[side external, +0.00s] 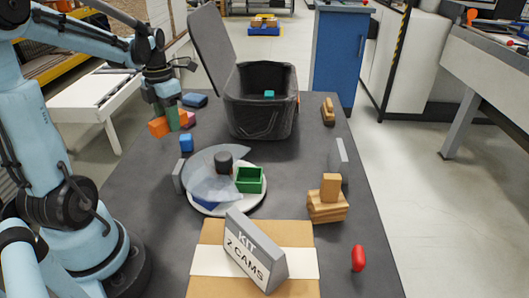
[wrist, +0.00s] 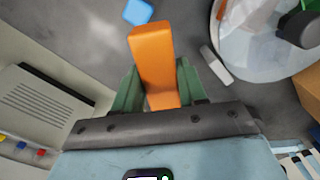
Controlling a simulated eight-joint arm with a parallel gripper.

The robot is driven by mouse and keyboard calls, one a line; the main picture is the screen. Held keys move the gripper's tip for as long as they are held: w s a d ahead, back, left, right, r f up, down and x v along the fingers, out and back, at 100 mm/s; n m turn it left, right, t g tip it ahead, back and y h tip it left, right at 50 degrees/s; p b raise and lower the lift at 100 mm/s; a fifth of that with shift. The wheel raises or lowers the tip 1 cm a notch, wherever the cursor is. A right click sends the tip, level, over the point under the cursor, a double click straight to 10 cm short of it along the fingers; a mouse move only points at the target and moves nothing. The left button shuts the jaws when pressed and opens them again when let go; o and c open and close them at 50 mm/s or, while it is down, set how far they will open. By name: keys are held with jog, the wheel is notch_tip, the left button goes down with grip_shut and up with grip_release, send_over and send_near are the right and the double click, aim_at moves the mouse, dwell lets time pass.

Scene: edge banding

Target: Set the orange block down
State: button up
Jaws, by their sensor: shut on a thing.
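The orange block (side external: 158,127) is held in my gripper (side external: 172,117) at the left side of the dark table, and it looks raised above the surface. In the wrist view the orange block (wrist: 153,52) is a long bar sticking out from between the two green fingers of my gripper (wrist: 158,85). The fingers are shut on its near part, which they partly hide. I cannot tell the exact height of the block above the table.
A round tray (side external: 255,208) with a clear cover, a black bin (side external: 262,118), a kit sign (side external: 256,252) and wooden blocks (side external: 327,207) stand around.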

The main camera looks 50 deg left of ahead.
jog(key=w+d+m, duration=0.5)
jog(key=w+d, duration=0.4)
jog(key=w, duration=0.3)
jog(key=m, duration=0.6)
send_over(289, 169)
notch_tip(289, 169, down, 6)
jog(key=shift+f, duration=2.25)
jog(key=shift+f, duration=0.1)
jog(key=o, duration=1.1)
jog(key=shift+c, duration=0.2)
